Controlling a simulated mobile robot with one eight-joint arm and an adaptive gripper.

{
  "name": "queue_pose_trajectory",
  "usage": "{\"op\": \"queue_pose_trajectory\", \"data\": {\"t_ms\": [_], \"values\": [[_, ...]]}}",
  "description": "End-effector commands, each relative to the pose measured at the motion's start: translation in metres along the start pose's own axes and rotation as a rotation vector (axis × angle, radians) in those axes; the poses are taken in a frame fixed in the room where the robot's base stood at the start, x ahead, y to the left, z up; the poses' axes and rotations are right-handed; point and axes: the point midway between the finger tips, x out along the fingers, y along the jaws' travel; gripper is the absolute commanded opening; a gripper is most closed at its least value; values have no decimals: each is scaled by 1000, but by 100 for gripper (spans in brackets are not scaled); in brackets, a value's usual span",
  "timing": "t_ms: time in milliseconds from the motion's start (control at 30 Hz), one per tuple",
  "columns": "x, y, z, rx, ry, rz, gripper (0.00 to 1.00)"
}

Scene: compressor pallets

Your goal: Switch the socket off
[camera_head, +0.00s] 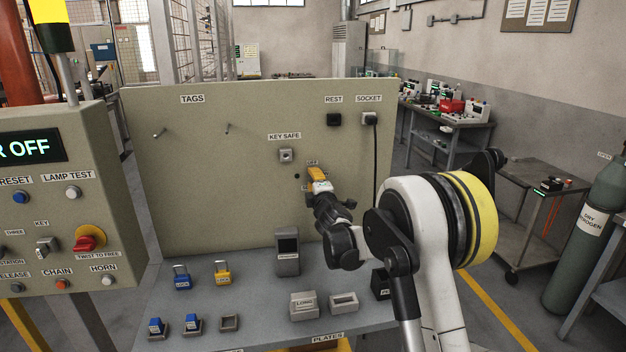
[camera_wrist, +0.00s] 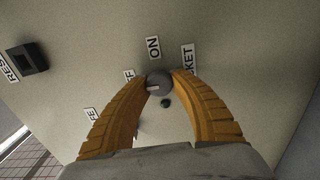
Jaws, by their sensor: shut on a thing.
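My gripper (camera_head: 318,176), with orange fingers, is at the upright panel below the SOCKET and REST labels. In the wrist view, its fingertips are on both sides of a round grey knob (camera_wrist: 158,82) and shut on it. An ON label (camera_wrist: 153,47) and a partly covered OFF label (camera_wrist: 129,76) sit around the knob. A light mark shows on the knob's face; I cannot tell surely which label it points at. The knob is hidden behind my gripper in the head view. The socket (camera_head: 369,118) at the panel's upper right has a black cable hanging from it.
A dark green lamp (camera_wrist: 165,103) sits beside the knob between my fingers. The black rest block (camera_head: 334,119) and the key safe (camera_head: 286,155) are on the panel. Padlocks and boxes stand on the grey shelf (camera_head: 255,305) below. A control box (camera_head: 70,215) is at left.

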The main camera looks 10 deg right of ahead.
Motion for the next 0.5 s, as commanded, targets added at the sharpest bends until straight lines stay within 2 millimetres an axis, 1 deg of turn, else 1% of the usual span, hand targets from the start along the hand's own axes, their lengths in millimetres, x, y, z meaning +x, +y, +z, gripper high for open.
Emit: {"op": "queue_pose_trajectory", "data": {"t_ms": [467,500], "values": [[0,0,0,-16,-1,0,0],[0,0,0,-16,-1,0,30]]}}
